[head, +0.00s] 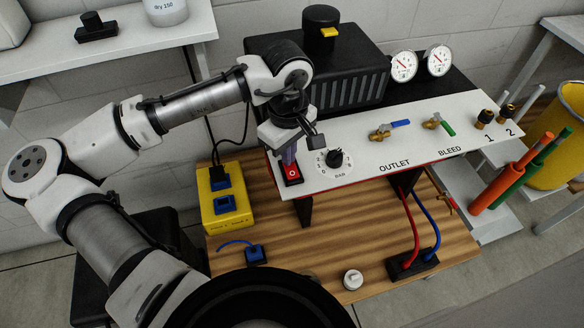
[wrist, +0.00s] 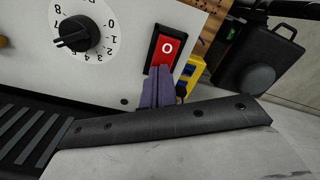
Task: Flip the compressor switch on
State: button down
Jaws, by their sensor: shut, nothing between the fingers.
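The compressor switch (head: 292,171) is a red rocker in a black frame near the left end of the white panel (head: 350,163). It carries a white "O" mark. In the wrist view the switch (wrist: 166,48) shows at the top centre, and its lower end is partly covered by my fingertips. My gripper (head: 289,160) is shut and empty, its purple-grey fingers over the panel at the switch. In the wrist view my gripper (wrist: 160,72) reaches the lower edge of the red rocker; I cannot tell whether it touches.
A black pressure knob (head: 335,158) with a number dial is close right of the switch. Blue (head: 400,123) and green (head: 447,127) valve handles are farther right. A yellow socket box (head: 226,207) stands left of the panel. The black compressor housing (head: 335,75) is behind.

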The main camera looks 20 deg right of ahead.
jog(key=shift+f, duration=0.2)
jog(key=shift+r, duration=0.1)
notch_tip(320, 180, up, 7)
jog(key=p, duration=0.7)
dwell(0.4)
